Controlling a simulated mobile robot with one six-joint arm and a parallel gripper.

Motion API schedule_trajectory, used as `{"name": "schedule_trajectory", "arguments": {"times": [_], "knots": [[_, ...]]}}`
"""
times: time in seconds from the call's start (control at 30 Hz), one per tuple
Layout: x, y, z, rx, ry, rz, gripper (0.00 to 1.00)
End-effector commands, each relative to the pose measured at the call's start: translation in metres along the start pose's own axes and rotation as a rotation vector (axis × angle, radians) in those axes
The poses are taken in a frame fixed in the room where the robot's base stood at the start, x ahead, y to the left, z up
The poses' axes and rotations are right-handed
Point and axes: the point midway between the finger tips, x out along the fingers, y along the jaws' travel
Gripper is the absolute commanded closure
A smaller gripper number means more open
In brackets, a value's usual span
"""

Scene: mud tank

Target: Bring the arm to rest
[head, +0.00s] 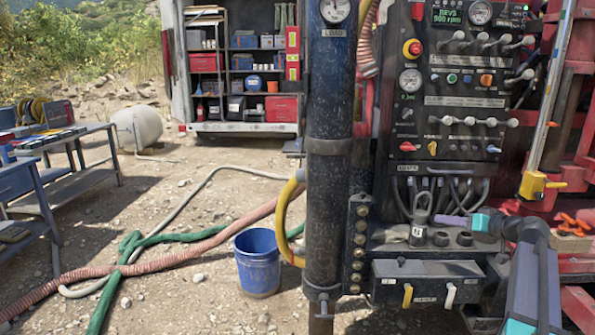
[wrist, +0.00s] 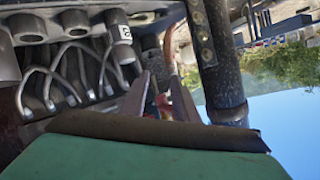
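My arm reaches in from the lower right of the head view, in front of the drill rig's control panel (head: 462,140). My gripper (head: 447,219), with a teal body, points left just above the ledge under the panel, near a dark fitting with a white number tag (head: 417,232). In the wrist view, two dark fingers (wrist: 160,98) stand apart beyond the teal body, with a gap between them. I see nothing held in the gap. The lower edge of the fingers is hidden by a dark edge of the gripper body.
A thick black column (head: 328,150) stands left of the panel. A grey box with yellow and white handles (head: 427,268) hangs below the ledge. An orange valve handle (head: 572,224) is at the right.

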Motion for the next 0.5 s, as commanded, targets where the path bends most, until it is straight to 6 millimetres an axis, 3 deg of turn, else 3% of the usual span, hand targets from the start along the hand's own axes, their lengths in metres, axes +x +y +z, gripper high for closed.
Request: {"name": "schedule_trajectory", "arguments": {"times": [0.2,0.5], "knots": [[0.063,-0.021,0.085,0.051,-0.125,-0.041,0.73],[0.128,-0.057,0.206,0.109,-0.308,-0.081,0.73]]}}
